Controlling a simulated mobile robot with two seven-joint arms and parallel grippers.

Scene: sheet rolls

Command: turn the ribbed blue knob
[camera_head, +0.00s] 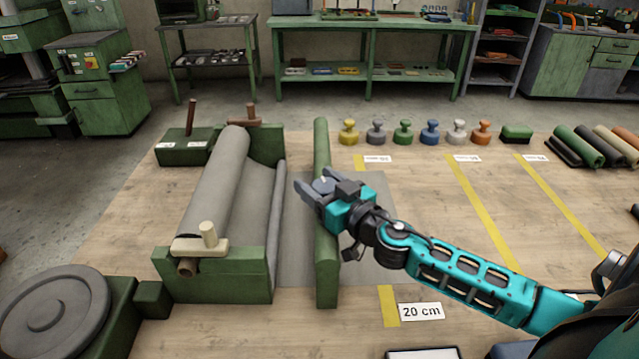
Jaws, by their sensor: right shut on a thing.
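My right gripper (312,190) reaches in from the right and is over the long green bar (324,265). Its jaws are shut on a small round grey-blue knob (323,185) at the bar. The fingers hide much of this knob, and its ribs cannot be made out. A blue weight-like piece with a round top (429,131) stands apart in the back row of the table. My left gripper is not in view.
A green roll stand (215,275) holding a grey sheet roll (215,185) is left of the bar. Several coloured knobbed pieces stand along the back, with yellow strips (480,205) in front. A large dark round disc (50,312) is at the front left. The right middle table is mostly clear.

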